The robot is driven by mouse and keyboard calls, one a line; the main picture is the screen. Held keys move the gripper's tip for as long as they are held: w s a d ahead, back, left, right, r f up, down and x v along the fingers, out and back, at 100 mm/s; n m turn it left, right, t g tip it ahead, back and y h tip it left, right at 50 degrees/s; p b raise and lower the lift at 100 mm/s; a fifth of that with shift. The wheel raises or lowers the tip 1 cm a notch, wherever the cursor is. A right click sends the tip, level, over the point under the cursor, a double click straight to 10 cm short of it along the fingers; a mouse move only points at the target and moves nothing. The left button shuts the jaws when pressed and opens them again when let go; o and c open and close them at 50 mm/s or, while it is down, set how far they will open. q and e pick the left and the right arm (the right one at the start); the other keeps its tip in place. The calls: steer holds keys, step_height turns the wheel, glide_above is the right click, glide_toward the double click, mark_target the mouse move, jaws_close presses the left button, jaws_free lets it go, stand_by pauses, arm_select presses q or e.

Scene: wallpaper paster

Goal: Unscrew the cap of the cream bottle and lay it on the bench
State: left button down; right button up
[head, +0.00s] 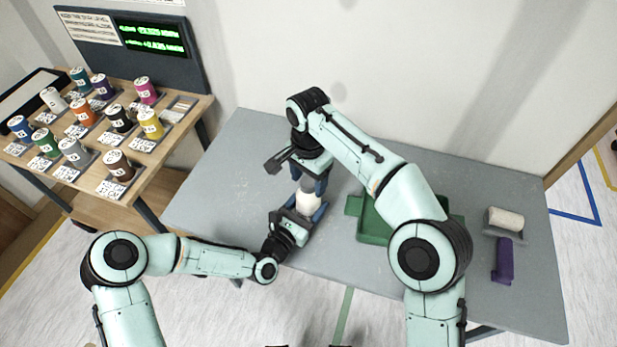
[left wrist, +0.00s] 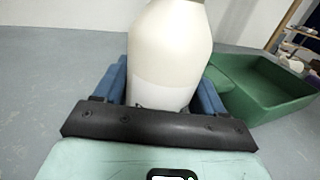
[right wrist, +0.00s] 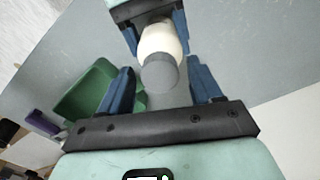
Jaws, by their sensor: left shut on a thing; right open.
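The cream bottle (head: 308,202) stands upright on the grey bench (head: 232,175). My left gripper (head: 301,212) is shut on the body of the cream bottle, which fills the left wrist view (left wrist: 172,55) between the blue fingers. The grey cap (right wrist: 160,75) is on top of the bottle in the right wrist view; a bit of its lower edge shows in the left wrist view. My right gripper (right wrist: 163,88) is open above the bottle, with one blue finger on each side of the cap and gaps between. In the head view the right gripper partly hides the cap.
A green tray (head: 374,238) lies right of the bottle, partly behind my right arm. A white roller (head: 505,219) and a purple object (head: 503,260) lie at the bench's right. A wooden shelf (head: 150,165) with several coloured spools stands at left. The bench's left part is clear.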

steer(key=c, duration=1.1)
